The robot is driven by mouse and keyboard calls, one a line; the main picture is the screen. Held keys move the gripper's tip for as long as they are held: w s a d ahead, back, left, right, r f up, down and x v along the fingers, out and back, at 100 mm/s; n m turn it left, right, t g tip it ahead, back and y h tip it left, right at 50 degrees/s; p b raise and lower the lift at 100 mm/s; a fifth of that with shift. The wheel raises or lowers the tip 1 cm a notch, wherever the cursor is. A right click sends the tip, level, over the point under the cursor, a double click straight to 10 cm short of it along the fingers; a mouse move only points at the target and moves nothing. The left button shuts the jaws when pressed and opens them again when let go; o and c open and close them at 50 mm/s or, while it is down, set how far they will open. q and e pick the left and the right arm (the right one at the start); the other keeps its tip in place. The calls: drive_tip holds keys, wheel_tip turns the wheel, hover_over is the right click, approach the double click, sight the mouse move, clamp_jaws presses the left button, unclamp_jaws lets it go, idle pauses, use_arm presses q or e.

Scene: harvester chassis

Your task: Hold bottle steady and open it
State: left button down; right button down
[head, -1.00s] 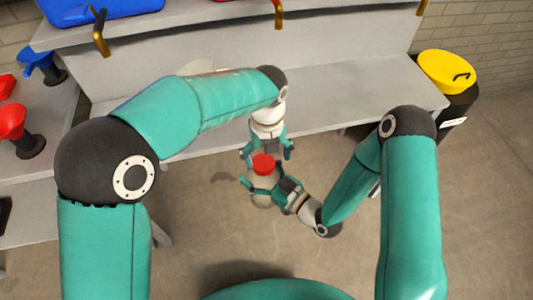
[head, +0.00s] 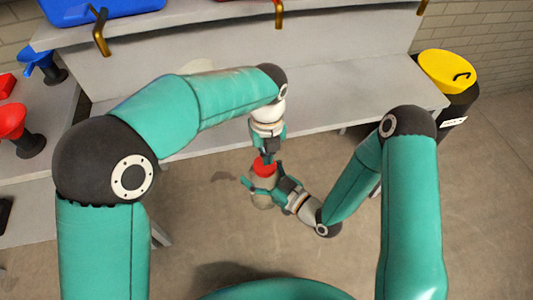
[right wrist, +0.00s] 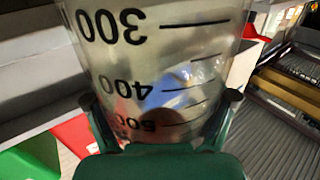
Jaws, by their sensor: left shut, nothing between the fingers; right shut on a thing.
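The bottle (head: 262,200) is a pale, see-through container with a red cap (head: 264,168), held above the floor in the middle of the head view. My right gripper (head: 265,186) is shut around its body from the right. In the right wrist view the bottle (right wrist: 160,60) fills the middle, with black scale marks 300, 400 and 500 upside down, between the fingers of my right gripper (right wrist: 160,115). My left gripper (head: 267,155) points down right above the cap with its fingers together and empty. Whether the fingertips touch the cap I cannot tell.
A grey bench (head: 340,95) runs behind the bottle. Red (head: 12,122) and blue (head: 40,64) funnel-like items stand on the left table. A blue tray (head: 90,8) lies on the upper shelf. A yellow-lidded black bin (head: 448,72) stands at the right. The floor around is clear.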

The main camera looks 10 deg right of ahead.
use_arm(q)
drive_tip(key=n, duration=0.5)
drive_tip(key=shift+a+f, duration=0.1)
drive_tip(key=shift+f, duration=0.3)
drive_tip(key=n, duration=0.6)
drive_tip(key=shift+a+n, duration=0.3)
drive_tip(key=shift+n, duration=0.1)
drive_tip(key=n, duration=0.6)
drive_tip(key=shift+s+a+r, duration=0.1)
drive_tip(key=shift+s+a, duration=0.1)
drive_tip(key=n, duration=0.6)
drive_tip(key=shift+s+a+n, duration=0.1)
drive_tip(key=shift+s+n, duration=0.1)
drive_tip(key=shift+n, duration=0.1)
drive_tip(key=n, duration=0.4)
drive_tip(key=shift+s, duration=0.2)
drive_tip(key=n, duration=0.4)
drive_tip(key=shift+s, duration=0.15)
drive_tip(key=n, duration=0.4)
drive_tip(key=shift+s+d+n, duration=0.15)
drive_tip(key=shift+d+n, duration=0.05)
drive_tip(key=shift+n, duration=0.1)
drive_tip(key=n, duration=0.6)
drive_tip(key=shift+d, duration=0.15)
